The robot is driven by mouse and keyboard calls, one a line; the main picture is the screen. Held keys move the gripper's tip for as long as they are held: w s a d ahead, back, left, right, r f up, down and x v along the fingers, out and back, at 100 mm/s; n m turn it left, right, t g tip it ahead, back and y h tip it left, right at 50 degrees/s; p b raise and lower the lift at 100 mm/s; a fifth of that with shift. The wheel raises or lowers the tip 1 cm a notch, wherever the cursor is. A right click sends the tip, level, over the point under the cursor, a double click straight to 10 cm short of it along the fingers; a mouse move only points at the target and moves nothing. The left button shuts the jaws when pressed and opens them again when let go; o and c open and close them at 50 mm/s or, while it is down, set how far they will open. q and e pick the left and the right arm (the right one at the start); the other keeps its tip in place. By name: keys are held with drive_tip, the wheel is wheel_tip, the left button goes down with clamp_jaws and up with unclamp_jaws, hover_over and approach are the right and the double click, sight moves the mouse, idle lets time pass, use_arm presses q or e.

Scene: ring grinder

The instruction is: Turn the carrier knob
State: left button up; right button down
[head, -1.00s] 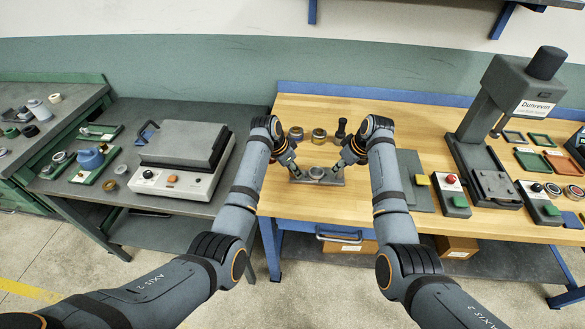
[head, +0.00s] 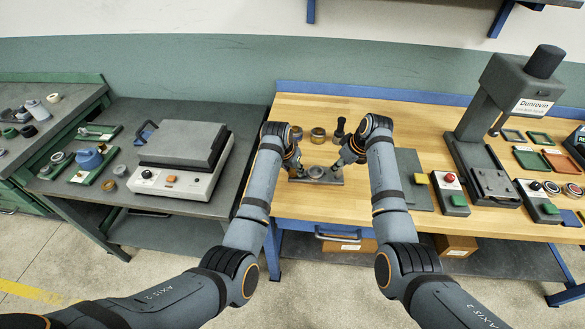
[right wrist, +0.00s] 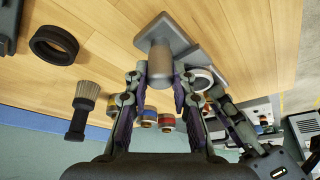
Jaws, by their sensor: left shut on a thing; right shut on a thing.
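The carrier (head: 325,181) is a small grey metal plate with a round ring-shaped part (head: 317,172) at its middle, lying on the wooden bench. My left gripper (head: 297,171) is at its left end, shut on a small part there that looks like the carrier knob; the fingers hide most of it. My right gripper (head: 338,167) is at its right end. In the right wrist view its fingers (right wrist: 161,82) close around a grey cylindrical post (right wrist: 160,62) that stands on the plate. The ring (right wrist: 203,75) and left gripper (right wrist: 222,103) show behind it.
A dark ring (right wrist: 54,45) lies on the bench in the right wrist view. A press (head: 500,130) and button boxes (head: 451,193) are to the right. The bench front is clear.

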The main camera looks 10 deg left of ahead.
sight(292, 171)
use_arm(q)
drive_tip(key=o, duration=1.2)
drive_tip(key=shift+c, duration=0.2)
drive_tip(key=shift+r, duration=0.1)
wheel_tip(292, 171, up, 10)
